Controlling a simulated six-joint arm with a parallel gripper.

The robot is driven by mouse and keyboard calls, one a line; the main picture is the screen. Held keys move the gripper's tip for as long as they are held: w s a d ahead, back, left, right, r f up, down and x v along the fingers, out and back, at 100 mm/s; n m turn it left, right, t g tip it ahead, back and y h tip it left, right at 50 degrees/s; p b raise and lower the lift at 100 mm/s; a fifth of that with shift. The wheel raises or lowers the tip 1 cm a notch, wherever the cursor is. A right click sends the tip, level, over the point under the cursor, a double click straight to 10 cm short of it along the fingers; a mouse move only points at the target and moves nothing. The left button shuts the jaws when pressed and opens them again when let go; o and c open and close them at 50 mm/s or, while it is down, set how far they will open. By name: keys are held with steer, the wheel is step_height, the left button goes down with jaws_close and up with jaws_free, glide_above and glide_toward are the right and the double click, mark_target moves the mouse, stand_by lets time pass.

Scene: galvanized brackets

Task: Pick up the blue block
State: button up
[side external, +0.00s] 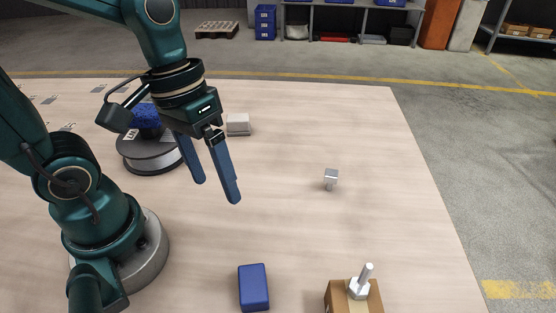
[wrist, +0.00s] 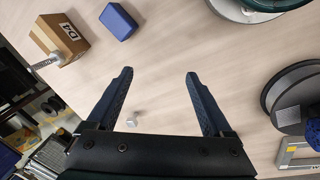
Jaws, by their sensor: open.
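The blue block (side external: 253,287) lies on the wooden table near the front edge of the side view. In the wrist view the same block (wrist: 118,21) shows at the top, left of centre, uncovered. My gripper (side external: 219,192) is open and empty, with its two blue fingers pointing down above the table. It is behind the block in the side view and apart from it. In the wrist view the gripper (wrist: 159,73) has its fingers spread, with bare tabletop between the tips.
A cardboard box (side external: 338,297) with a metal bolt (side external: 359,286) on top stands right of the block. A small metal bracket (side external: 331,177), a pale block (side external: 238,122) and a spool (side external: 153,160) stand farther back. Bare table lies between my gripper and the block.

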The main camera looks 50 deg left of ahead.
mark_target(251, 270)
steer(key=d+f+n+g+h, duration=0.2)
steer(key=f, duration=0.1)
steer(key=d+f+n+g+h, duration=0.2)
steer(key=n+g+h, duration=0.1)
steer(key=d+f+n+g+h, duration=0.2)
steer(key=f+n+h, duration=0.1)
steer(key=shift+w+d+f, duration=0.1)
steer(key=shift+d+f, duration=0.2)
steer(key=shift+f, duration=0.05)
steer(key=shift+d+f+n+g+h, duration=0.35)
steer(key=shift+f+n+g+h, duration=0.05)
steer(key=shift+f+n+h, duration=0.3)
steer(key=shift+x, duration=2.6)
steer(key=shift+w, duration=0.1)
jaws_close()
